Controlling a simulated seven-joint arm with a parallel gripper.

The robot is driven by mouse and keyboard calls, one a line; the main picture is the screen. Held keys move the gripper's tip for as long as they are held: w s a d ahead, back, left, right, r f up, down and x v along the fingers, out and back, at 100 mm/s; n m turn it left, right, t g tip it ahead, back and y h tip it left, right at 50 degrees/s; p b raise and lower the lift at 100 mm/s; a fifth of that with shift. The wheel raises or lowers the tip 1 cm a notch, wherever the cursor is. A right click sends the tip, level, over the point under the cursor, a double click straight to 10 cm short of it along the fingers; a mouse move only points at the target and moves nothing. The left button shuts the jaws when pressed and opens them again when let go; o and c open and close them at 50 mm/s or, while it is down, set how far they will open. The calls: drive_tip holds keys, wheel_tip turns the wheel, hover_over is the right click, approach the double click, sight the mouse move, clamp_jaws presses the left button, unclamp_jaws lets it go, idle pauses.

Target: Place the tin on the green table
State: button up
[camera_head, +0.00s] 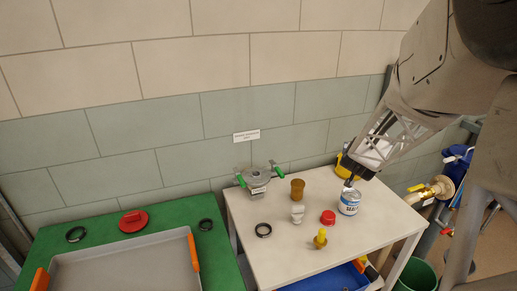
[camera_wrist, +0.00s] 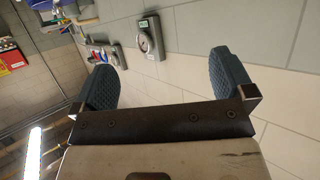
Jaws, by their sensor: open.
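The tin (camera_head: 349,201), white with a blue label, stands upright on the white table (camera_head: 290,250), near its right side. The green table (camera_head: 215,262) is at the lower left, beside the white one. My gripper (camera_head: 352,182) shows small and dark in the head view, close to the tin's top in the picture; I cannot tell the gap in depth. In the wrist view my gripper (camera_wrist: 168,78) has its two fingers wide apart with nothing between them. The tin does not show in the wrist view.
A grey tray (camera_head: 125,268) with orange handles fills much of the green table, with a red round part (camera_head: 133,221) and black rings behind it. Near the tin are a red cap (camera_head: 328,217), brown cup (camera_head: 297,189), white fitting (camera_head: 297,214) and green-handled valve (camera_head: 258,180).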

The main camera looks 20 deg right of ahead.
approach(351, 194)
drive_tip(key=x, duration=0.2)
drive_tip(key=shift+d+f, duration=0.15)
drive_tip(key=shift+w, duration=0.1)
drive_tip(key=shift+x, duration=1.25)
drive_tip(key=shift+d, duration=0.15)
drive_tip(key=shift+x, duration=2.55)
drive_tip(key=shift+c, duration=0.3)
drive_tip(key=c, duration=1)
